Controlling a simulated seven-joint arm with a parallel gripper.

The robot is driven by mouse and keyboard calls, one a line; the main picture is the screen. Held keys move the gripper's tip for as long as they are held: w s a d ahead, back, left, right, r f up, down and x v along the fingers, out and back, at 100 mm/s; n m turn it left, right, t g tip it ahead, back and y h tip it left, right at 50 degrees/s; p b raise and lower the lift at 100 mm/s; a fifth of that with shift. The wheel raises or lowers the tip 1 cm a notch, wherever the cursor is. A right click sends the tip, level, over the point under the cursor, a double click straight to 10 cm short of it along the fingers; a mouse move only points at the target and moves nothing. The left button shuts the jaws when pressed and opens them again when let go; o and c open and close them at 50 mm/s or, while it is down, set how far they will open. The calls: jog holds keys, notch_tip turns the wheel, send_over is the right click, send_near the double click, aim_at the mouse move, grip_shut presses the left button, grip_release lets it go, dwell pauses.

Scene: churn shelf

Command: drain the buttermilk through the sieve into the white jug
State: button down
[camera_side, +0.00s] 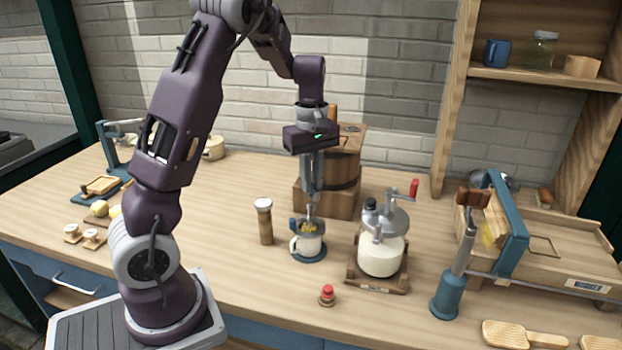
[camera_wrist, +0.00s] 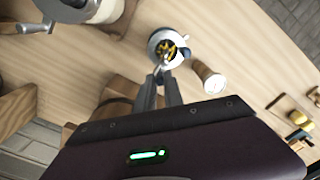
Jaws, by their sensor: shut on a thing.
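The white jug (camera_side: 306,245) stands upright on a blue round mat (camera_side: 310,258) near the middle of the bench. The grey sieve (camera_side: 322,228) sits at the jug's mouth, with yellow lumps (camera_side: 309,228) in it. The sieve also shows in the wrist view (camera_wrist: 155,40), with yellow and dark patches inside. My gripper (camera_side: 311,200) points down just above the sieve, shut on a thin grey tool (camera_side: 310,211) that reaches down to the sieve. My fingers (camera_wrist: 162,82) hide part of it. The liquid inside the jug is hidden.
A glass churn (camera_side: 381,257) with white contents and a crank stands close right in a wooden frame. A brown cylinder (camera_side: 264,224) stands left of the jug. A wooden barrel (camera_side: 342,168) is behind. A small red-topped piece (camera_side: 327,295) is in front.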

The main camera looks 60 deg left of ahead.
jog(key=c, duration=1.5)
grip_release()
jog(key=shift+o, duration=0.2)
jog(key=shift+r, duration=0.1)
notch_tip(320, 180, up, 7)
jog(key=shift+f, duration=0.1)
